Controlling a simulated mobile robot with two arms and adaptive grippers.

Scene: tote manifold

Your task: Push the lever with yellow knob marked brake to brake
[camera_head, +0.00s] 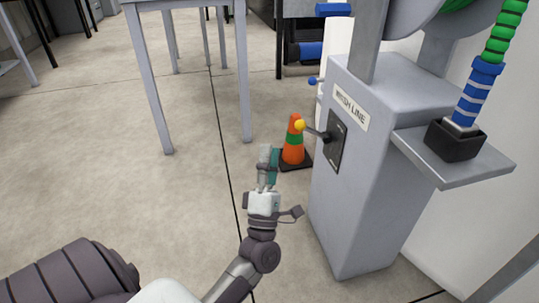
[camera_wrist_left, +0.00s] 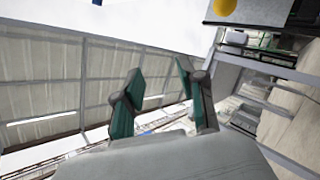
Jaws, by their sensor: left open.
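A lever with a yellow knob (camera_head: 300,125) sticks out to the left from a black plate (camera_head: 337,141) on the side of a grey cabinet (camera_head: 372,200). Any brake marking is too small to read. My left gripper (camera_head: 268,152) points away from me, below and left of the knob in the head view, apart from it. Its two teal-padded fingers (camera_wrist_left: 158,78) are spread and empty in the left wrist view. A yellow round shape, likely the knob (camera_wrist_left: 224,8), is cut off at that view's top right. My right gripper is not in view.
An orange and green cone (camera_head: 292,150) stands on the floor behind the lever. A label, seemingly WINCH LINE (camera_head: 350,108), is on the cabinet. A shelf (camera_head: 474,174) juts from its right with a green and blue post. Open floor (camera_head: 140,190) lies left.

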